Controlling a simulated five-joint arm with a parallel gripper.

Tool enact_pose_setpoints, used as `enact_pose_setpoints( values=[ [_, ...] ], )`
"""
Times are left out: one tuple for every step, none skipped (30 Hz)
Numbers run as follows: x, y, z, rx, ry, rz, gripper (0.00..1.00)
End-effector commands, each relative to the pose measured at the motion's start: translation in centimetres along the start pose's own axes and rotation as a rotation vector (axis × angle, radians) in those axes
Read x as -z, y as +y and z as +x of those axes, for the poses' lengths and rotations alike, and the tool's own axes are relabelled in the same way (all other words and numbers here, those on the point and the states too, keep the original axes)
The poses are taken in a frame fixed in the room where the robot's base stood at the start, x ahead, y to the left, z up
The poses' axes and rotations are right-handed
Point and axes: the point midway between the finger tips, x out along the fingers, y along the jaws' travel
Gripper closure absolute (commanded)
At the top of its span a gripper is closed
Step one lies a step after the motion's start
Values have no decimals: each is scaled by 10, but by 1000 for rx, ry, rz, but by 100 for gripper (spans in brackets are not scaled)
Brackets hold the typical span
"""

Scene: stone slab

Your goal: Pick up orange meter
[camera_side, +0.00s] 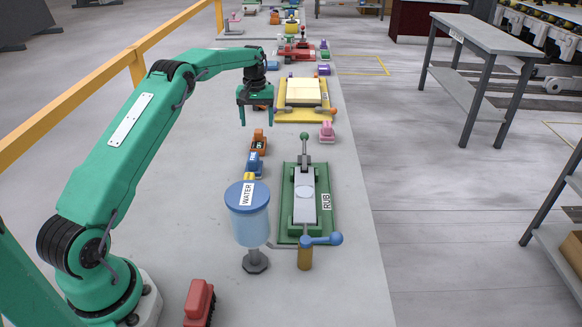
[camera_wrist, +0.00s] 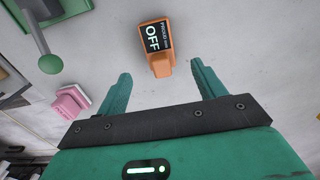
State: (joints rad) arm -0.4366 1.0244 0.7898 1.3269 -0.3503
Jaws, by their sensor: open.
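The orange meter (camera_side: 258,141) stands on the stone slab in the side view, in front of and below my gripper. In the wrist view the orange meter (camera_wrist: 157,50) shows a dark display reading "OFF". It lies beyond my fingertips, roughly centred between the lines of the two fingers. My gripper (camera_side: 256,110) is green, points down and is open and empty above the slab. Neither finger appears to touch the meter.
A blue meter (camera_side: 254,165) stands just nearer the camera than the orange one. A pink device (camera_side: 327,131) is to the right. The green fixture (camera_side: 325,225) marked "RUB" and the blue "WATER" container (camera_side: 249,220) stand nearer. A yellow fixture (camera_side: 302,98) is behind. Slab left of the meters is clear.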

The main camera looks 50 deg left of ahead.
Motion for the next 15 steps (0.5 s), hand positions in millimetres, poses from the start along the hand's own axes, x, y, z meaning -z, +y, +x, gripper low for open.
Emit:
enact_pose_setpoints(
  values=[
    [0,0,3,1,-2,0,31],
    [0,0,5,1,-2,0,31],
    [0,0,9,1,-2,0,31],
    [0,0,11,1,-3,1,31],
    [-1,0,14,1,-3,1,31],
    [-1,0,17,1,-3,1,31],
    [0,0,20,1,-3,1,31],
    [0,0,21,1,-2,1,31],
    [0,0,23,0,-1,1,31],
    [0,0,24,0,-1,1,31],
    [0,0,25,0,-1,1,31],
    [0,0,25,0,0,1,31],
    [0,0,25,0,0,1,31],
    [0,0,25,0,0,1,31],
    [0,0,25,0,0,1,31]
  ],
)
